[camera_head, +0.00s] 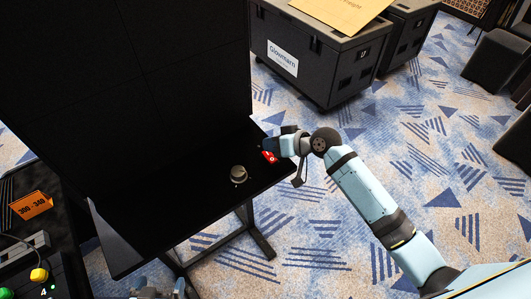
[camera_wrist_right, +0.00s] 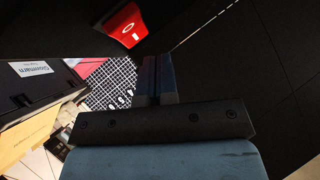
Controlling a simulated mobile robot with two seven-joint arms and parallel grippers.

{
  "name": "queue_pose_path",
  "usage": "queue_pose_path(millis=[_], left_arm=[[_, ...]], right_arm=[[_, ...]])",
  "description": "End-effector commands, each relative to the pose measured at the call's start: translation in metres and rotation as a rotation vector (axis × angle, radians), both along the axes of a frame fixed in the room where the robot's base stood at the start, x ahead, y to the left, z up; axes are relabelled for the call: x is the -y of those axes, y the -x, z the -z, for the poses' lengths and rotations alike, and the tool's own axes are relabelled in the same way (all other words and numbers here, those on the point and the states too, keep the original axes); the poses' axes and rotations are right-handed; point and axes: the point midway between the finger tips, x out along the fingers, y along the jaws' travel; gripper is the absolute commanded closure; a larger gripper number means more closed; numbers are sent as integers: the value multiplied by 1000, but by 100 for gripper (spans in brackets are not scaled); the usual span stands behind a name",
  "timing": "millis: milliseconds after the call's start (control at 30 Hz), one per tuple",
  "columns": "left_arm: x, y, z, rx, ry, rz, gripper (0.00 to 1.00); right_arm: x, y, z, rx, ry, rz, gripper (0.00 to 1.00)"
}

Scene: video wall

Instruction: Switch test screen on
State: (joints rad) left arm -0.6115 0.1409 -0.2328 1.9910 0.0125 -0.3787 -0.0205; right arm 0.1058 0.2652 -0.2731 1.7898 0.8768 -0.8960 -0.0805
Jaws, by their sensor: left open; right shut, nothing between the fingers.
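The screen is a large black video wall (camera_head: 180,60) at the left of the head view, and it is dark. A red device with a white ring mark (camera_head: 269,157) lies at the right end of the black shelf (camera_head: 150,235) in front of it. The device also shows at the top of the right wrist view (camera_wrist_right: 125,25). My right gripper (camera_head: 263,146) is shut and empty, close beside the red device; I cannot tell whether they touch. Its closed fingers show in the wrist view (camera_wrist_right: 156,62). My left gripper (camera_head: 162,292) is open at the bottom edge, mostly cut off.
A small round metallic object (camera_head: 238,175) stands on the shelf left of the red device. An orange card (camera_head: 31,205) and a yellow knob (camera_head: 38,274) are on a dark table at the left. Black cases (camera_head: 318,62) stand behind.

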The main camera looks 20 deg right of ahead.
Motion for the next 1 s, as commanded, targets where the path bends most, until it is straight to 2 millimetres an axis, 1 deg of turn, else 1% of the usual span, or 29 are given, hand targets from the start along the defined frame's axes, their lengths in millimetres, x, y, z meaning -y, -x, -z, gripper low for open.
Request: queue_pose_path(millis=[167,500,1000], left_arm=[[8,3,-2,-1,13,3,6],[-1,1,0,3,1,-2,6],[0,2,2,-1,1,-2,6]], right_arm=[[-1,0,2,1,0,0,100],[-1,0,2,1,0,0,100],[-1,0,2,1,0,1,100]])
